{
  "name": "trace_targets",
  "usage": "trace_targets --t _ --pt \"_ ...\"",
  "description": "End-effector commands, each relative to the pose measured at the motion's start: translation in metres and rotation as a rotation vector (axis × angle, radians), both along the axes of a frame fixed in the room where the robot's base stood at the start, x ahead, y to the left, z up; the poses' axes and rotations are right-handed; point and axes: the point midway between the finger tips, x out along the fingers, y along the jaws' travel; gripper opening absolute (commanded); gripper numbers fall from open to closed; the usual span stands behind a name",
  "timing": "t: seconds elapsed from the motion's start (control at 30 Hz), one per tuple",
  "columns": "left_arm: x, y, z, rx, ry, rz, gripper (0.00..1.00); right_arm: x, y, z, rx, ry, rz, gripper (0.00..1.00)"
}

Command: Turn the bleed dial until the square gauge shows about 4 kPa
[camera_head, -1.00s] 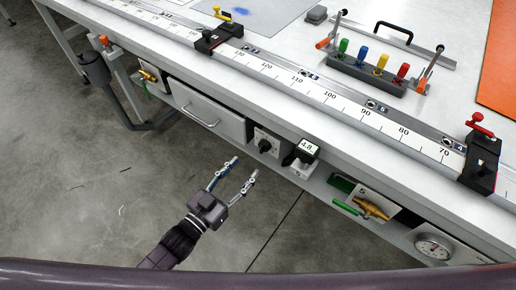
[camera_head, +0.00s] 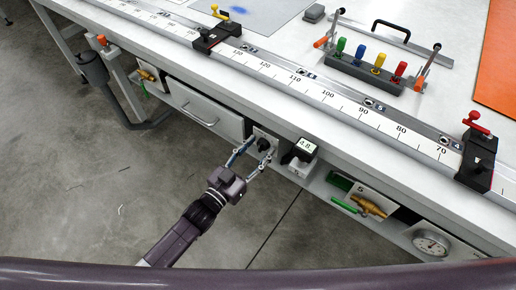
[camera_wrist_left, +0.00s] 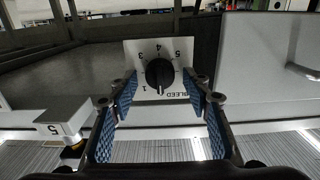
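The bleed dial is a black knob (camera_head: 264,145) on a light plate under the bench edge. In the left wrist view the knob (camera_wrist_left: 159,74) sits on a plate marked BLEED with numbers 1 to 5, seen upside down. My left gripper (camera_head: 260,150) is open at the dial. In the wrist view its blue-padded fingers (camera_wrist_left: 159,88) stand on either side of the knob, with gaps to it. The square gauge (camera_head: 305,146) is a small dark box with a lit display, right of the dial; its digits are too small to read surely. My right gripper is not in view.
A drawer (camera_head: 205,108) is left of the dial. A brass valve with a green handle (camera_head: 368,205) and a round gauge (camera_head: 431,241) are to the right. The bench top with its ruler rail (camera_head: 330,96) overhangs the panel. Open floor lies in front.

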Motion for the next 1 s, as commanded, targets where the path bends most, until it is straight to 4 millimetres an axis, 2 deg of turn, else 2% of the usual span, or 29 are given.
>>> trace_targets --t 0.07,0.37,0.67,1.0 --pt "-0.0002 0.0001 -0.0001 0.000 0.000 0.000 0.37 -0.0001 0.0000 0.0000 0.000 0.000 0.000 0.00" --pt "-0.0003 0.0003 -0.0002 0.000 0.000 0.000 0.04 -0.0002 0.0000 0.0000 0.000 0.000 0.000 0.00" --pt "-0.0004 0.0003 -0.0003 0.030 -0.022 0.001 0.03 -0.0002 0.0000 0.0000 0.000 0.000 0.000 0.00" --pt "-0.0013 -0.0008 -0.0010 0.208 -0.150 0.001 0.03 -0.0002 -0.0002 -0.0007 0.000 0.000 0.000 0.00"
